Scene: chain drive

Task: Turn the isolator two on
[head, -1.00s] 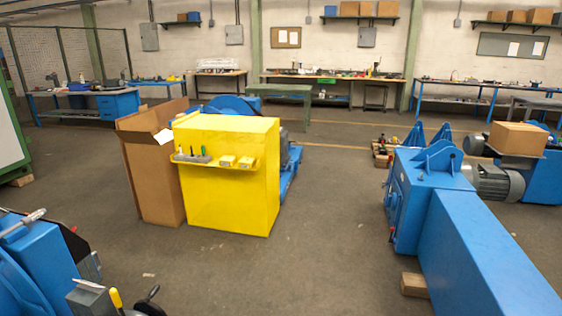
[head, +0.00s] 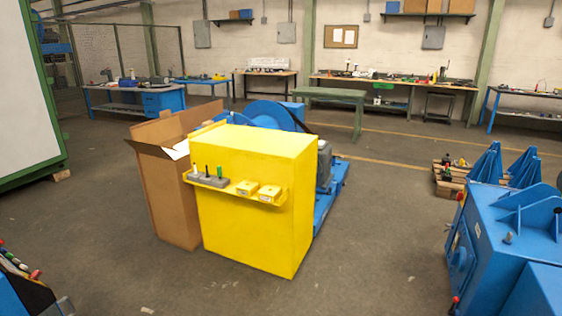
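I cannot make out a part that is clearly isolator two. A yellow cabinet (head: 255,222) stands on the floor in the middle of the head view. A narrow yellow ledge (head: 228,195) on its front holds two small yellow boxes, one on the left (head: 247,187) and one on the right (head: 269,193). A grey block (head: 207,180) with white, black and green upright pieces sits to their left. These are too small to read. Behind the cabinet is a blue machine with a large round guard (head: 270,113) and a grey motor (head: 324,165). Neither gripper is in view.
An open cardboard box (head: 172,200) stands against the cabinet's left side. A blue machine (head: 485,245) is at the right. A blue object with coloured handles (head: 20,290) is cut off at the lower left. A green-framed white panel (head: 25,100) is at the left. Floor before the cabinet is clear.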

